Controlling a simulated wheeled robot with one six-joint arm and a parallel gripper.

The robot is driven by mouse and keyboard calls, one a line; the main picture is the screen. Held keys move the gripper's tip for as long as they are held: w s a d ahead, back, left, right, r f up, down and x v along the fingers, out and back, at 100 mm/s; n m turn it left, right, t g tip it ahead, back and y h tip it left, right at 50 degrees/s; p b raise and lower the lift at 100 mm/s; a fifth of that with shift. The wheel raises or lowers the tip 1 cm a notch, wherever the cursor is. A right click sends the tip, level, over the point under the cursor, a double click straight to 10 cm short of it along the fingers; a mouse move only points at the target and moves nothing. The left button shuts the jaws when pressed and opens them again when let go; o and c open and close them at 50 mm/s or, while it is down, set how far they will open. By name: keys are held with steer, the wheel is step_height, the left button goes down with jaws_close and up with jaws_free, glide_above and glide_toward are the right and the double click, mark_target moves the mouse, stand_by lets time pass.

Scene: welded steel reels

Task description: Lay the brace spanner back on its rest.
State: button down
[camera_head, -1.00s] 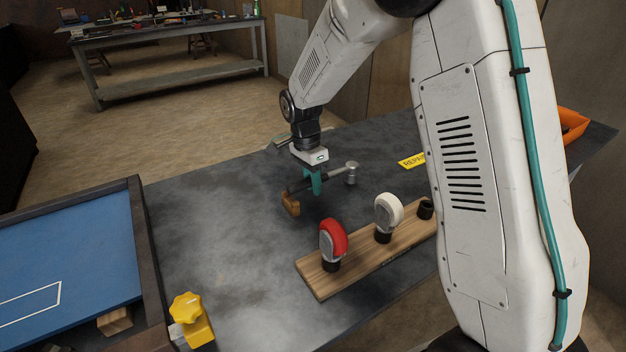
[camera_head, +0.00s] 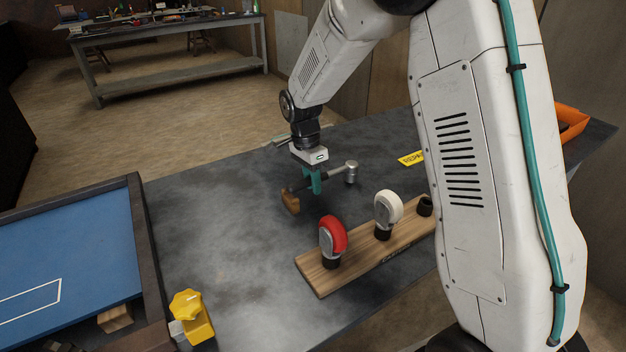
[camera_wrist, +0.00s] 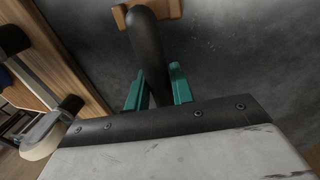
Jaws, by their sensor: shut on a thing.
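My gripper (camera_head: 313,183) has its teal fingers closed around the dark handle of the brace spanner (camera_head: 335,174), which has a grey metal socket head at its right end. In the wrist view, the spanner's dark handle (camera_wrist: 147,45) runs between the fingers, with its rounded end over a brown wooden block (camera_wrist: 172,8). The same wooden block (camera_head: 290,203), seemingly the rest, shows below the spanner's left end in the head view. I cannot tell whether the handle touches it. The gripper hides the middle of the spanner.
A blue tray (camera_head: 60,250) and yellow knob (camera_head: 188,305) are left. An orange bin (camera_head: 572,120) stands right. The grey tabletop between is mostly clear.

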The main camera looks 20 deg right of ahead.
steer(key=shift+f, duration=0.65)
steer(key=c, duration=1.1)
jaws_free()
steer(key=shift+r, duration=0.1)
steer(key=shift+w+a+r, duration=0.1)
steer(key=shift+w+r, duration=0.15)
steer(key=shift+r, duration=1.05)
steer(key=shift+w+a+r, duration=0.15)
steer(key=shift+w+r, duration=0.05)
steer(key=shift+r, duration=1.05)
steer(key=shift+w+a+r, duration=0.1)
steer(key=shift+w+r, duration=0.15)
steer(key=shift+r, duration=1.05)
